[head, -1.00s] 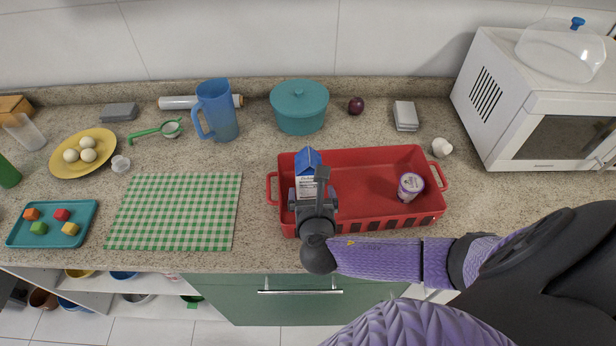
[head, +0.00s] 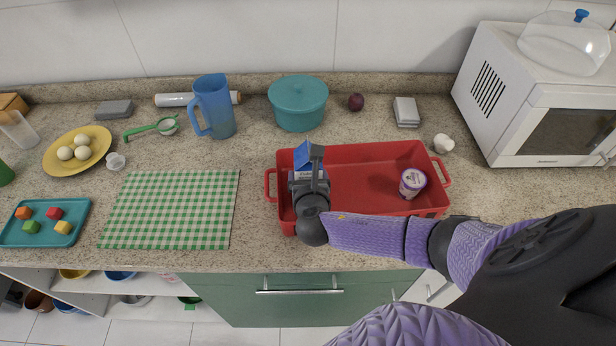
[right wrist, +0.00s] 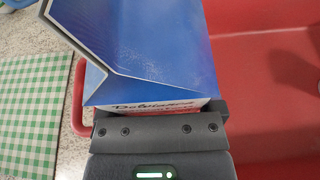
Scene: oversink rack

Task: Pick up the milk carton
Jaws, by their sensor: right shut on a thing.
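The milk carton (head: 304,157) has a blue gabled top and stands at the left end of the red basket (head: 375,165). My right gripper (head: 311,182) is around the carton and shut on it, hiding most of its body in the head view. In the right wrist view, the carton's blue top (right wrist: 150,45) fills the upper middle, just beyond the gripper (right wrist: 160,112). I cannot tell whether the carton's base touches the basket floor. My left gripper is not in view.
A purple and white yogurt cup (head: 412,183) stands in the basket's right end. A green checked cloth (head: 170,210) lies to the left. A blue pitcher (head: 214,105) and a teal pot (head: 298,103) stand behind. A microwave (head: 540,95) is at the right.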

